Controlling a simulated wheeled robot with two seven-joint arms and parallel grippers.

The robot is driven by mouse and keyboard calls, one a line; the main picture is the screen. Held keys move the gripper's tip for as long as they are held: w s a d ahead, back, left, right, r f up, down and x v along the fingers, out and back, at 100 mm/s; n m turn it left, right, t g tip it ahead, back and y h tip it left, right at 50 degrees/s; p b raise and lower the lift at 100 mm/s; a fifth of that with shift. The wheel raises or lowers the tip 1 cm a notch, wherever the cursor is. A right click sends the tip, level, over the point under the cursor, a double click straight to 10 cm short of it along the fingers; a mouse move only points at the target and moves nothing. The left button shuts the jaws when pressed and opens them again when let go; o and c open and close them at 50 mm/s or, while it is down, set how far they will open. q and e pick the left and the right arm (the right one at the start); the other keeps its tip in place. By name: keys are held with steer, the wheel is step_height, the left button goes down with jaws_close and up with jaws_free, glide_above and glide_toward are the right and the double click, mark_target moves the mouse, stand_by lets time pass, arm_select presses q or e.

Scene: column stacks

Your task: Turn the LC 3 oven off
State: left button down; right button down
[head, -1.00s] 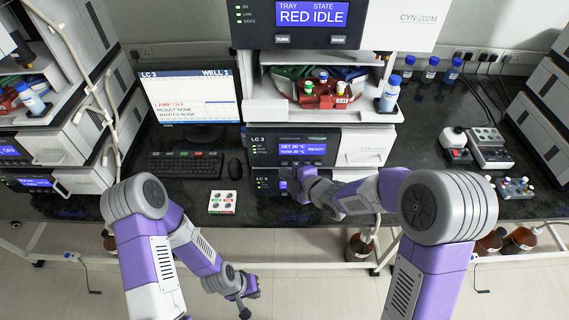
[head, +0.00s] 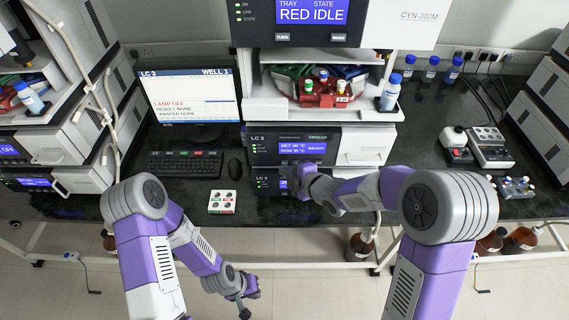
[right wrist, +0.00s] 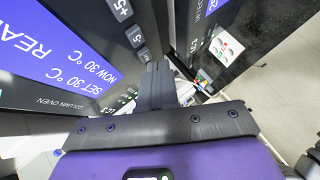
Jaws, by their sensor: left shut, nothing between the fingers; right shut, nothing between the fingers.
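The LC 3 column oven (head: 345,158) is the unit under the tray shelf, with a blue screen and lit green lamps. In the right wrist view its screen (right wrist: 45,50) reads SET 30 °C, NOW 30 °C and the start of READY. A row of grey buttons (right wrist: 135,37) runs beside the screen, marked +5 and -5, with another button below. My right gripper (head: 296,182) is shut and empty at the front of the oven. In the right wrist view its fingertips (right wrist: 158,66) are close to the lowest button; I cannot tell whether they touch. My left gripper (head: 243,300) is shut and empty, low before the bench.
Another LC 3 unit (head: 263,184) sits below the oven, partly hidden by my right gripper. Bottles (head: 390,93) stand on the shelf above right.

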steer(key=shift+w, duration=0.45)
stand_by(0.6)
stand_by(0.4)
steer(key=shift+s+b, duration=0.75)
steer(key=shift+s, duration=0.1)
steer(key=s+b, duration=0.3)
steer(key=s, duration=0.2)
steer(key=shift+f, duration=0.1)
stand_by(0.6)
